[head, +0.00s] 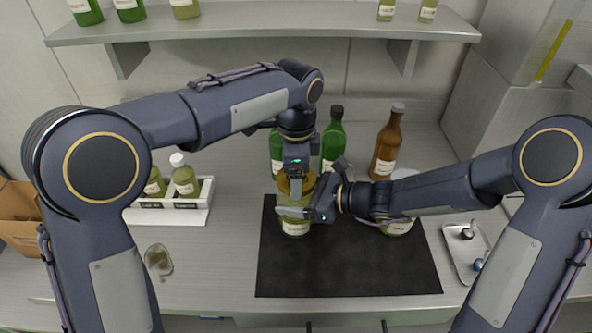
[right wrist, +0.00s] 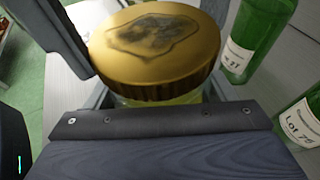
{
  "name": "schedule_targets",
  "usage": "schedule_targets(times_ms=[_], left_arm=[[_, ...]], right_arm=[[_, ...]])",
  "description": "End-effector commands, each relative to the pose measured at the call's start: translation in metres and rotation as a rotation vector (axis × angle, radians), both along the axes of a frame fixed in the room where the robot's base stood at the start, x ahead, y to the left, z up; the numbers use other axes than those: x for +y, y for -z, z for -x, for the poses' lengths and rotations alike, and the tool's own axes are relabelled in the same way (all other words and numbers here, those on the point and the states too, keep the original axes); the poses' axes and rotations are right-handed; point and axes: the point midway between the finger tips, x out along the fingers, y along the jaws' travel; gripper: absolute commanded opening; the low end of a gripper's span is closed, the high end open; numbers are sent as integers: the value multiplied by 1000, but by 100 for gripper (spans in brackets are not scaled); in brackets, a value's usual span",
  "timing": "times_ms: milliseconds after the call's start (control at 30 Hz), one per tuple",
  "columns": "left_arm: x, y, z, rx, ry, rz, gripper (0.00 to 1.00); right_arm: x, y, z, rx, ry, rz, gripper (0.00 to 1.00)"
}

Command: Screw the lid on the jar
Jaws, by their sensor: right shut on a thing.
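The jar (head: 295,228), clear with yellowish contents and a pale label, stands upright on the dark mat. My right gripper (head: 296,211) is shut on it from the right. The gold lid (head: 283,184) is at the jar's mouth; in the right wrist view the lid (right wrist: 155,55) covers the top, with a dark patch on it and a little of the jar (right wrist: 150,100) showing below. I cannot tell how tightly it sits. My left gripper (head: 296,178) points down from above at the lid; its fingers are partly hidden, so its opening is unclear.
Green bottles (head: 333,140) and a brown bottle (head: 386,145) stand behind. Another jar (head: 397,227) is partly behind my right arm. A white rack (head: 200,213) with small bottles is left, a metal tray (head: 462,270) right. The dark mat's (head: 350,275) front is clear.

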Motion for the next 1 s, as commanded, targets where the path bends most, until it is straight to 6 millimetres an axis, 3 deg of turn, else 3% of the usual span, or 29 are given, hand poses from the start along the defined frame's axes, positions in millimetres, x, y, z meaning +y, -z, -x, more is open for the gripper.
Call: schedule_targets(times_ms=[700, 733, 767, 867, 1000], left_arm=[[0, 12, 0, 0, 0, 0, 54], [0, 12, 0, 0, 1, 0, 54], [0, 12, 0, 0, 6, 0, 54], [0, 12, 0, 1, 94, 1, 54], [0, 12, 0, 1, 397, 2, 54]], right_arm=[[-1, 0, 0, 0, 2, 2, 36], [-1, 0, 0, 0, 2, 2, 14], [-1, 0, 0, 0, 2, 2, 14], [-1, 0, 0, 0, 2, 2, 13], [-1, 0, 0, 0, 2, 2, 13]])
